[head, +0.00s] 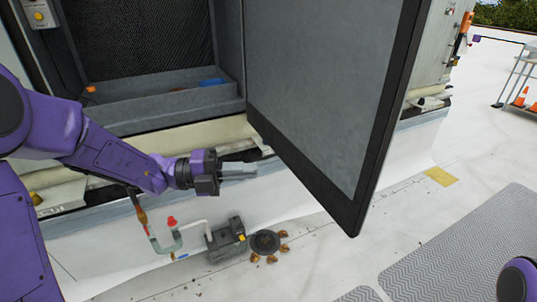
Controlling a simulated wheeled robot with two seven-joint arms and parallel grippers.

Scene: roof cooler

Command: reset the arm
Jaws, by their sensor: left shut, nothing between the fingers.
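My left arm comes in from the left, and its gripper (238,171) is shut and empty. It hangs in front of the cooler's lower sill, to the left of the open grey panel door (325,85). The gripper looks close to the panel's lower left edge; I cannot tell whether they touch. The cooler cabinet (165,112) stands open behind the arm, with a dark mesh pad (140,35) at its back. A blue item (211,82) lies in its bottom trough. A small purple part of my right arm shows at the lower right edge; its gripper is out of view.
A small dark pump box (226,240) with piping and a round drain (265,242) with brown leaves around it are on the white roof below. Grey walkway mats (470,250) lie at right. Orange cones (520,97) stand far right.

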